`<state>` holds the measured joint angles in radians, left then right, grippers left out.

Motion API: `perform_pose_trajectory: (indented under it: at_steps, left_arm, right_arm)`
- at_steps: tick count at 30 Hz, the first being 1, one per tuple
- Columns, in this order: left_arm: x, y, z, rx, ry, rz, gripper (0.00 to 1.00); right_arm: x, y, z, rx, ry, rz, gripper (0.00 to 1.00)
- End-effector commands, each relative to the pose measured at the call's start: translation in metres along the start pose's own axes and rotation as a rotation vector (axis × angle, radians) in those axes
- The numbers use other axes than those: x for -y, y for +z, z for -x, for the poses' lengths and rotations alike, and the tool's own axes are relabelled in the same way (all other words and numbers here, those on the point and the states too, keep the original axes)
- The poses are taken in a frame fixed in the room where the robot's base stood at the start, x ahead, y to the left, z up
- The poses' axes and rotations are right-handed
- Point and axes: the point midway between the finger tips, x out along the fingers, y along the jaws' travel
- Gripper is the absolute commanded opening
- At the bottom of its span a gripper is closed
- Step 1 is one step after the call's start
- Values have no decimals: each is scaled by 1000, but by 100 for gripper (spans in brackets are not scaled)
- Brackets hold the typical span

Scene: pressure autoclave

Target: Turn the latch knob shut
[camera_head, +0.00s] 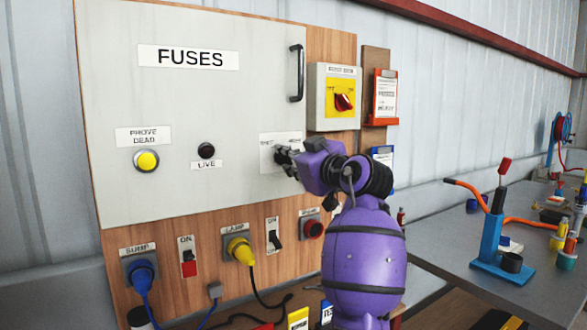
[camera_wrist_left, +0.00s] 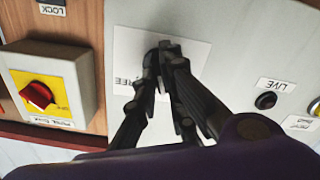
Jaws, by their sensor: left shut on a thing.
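The grey fuse panel door (camera_head: 230,100) is flat against the wooden board. A white label (camera_head: 268,140) sits at its right lower edge, and the latch knob there is hidden behind my gripper. My left gripper (camera_head: 282,155) is at this label, its dark fingers shut on the latch knob. In the left wrist view, the gripper fingers (camera_wrist_left: 168,52) close together over the white label (camera_wrist_left: 195,52), with part of a word showing beside them. The knob's turn angle cannot be told. My right gripper is in neither view.
A rotary switch box with a red knob (camera_head: 344,102) is just right of the door. A black door handle (camera_head: 297,73) stands above. Plugs and a yellow connector (camera_head: 240,250) with hanging cables are below. A grey workbench (camera_head: 450,235) with tools is at the right.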

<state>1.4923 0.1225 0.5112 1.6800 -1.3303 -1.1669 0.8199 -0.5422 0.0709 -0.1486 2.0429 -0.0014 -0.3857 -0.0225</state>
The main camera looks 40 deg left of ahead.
Motion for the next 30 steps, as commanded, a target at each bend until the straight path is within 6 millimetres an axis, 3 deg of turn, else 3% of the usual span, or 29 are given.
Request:
perform_pose_trajectory:
  at_steps: [6, 15, 30]
  left_arm:
    - [2, 3, 0, -1, 0, 176, 0]
    - [2, 1, 0, -1, 0, 338, 0]
    - [2, 0, 0, -1, 0, 405, 0]
  right_arm:
    - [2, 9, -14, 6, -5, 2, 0]
    - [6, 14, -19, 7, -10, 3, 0]
    - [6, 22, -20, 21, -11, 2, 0]
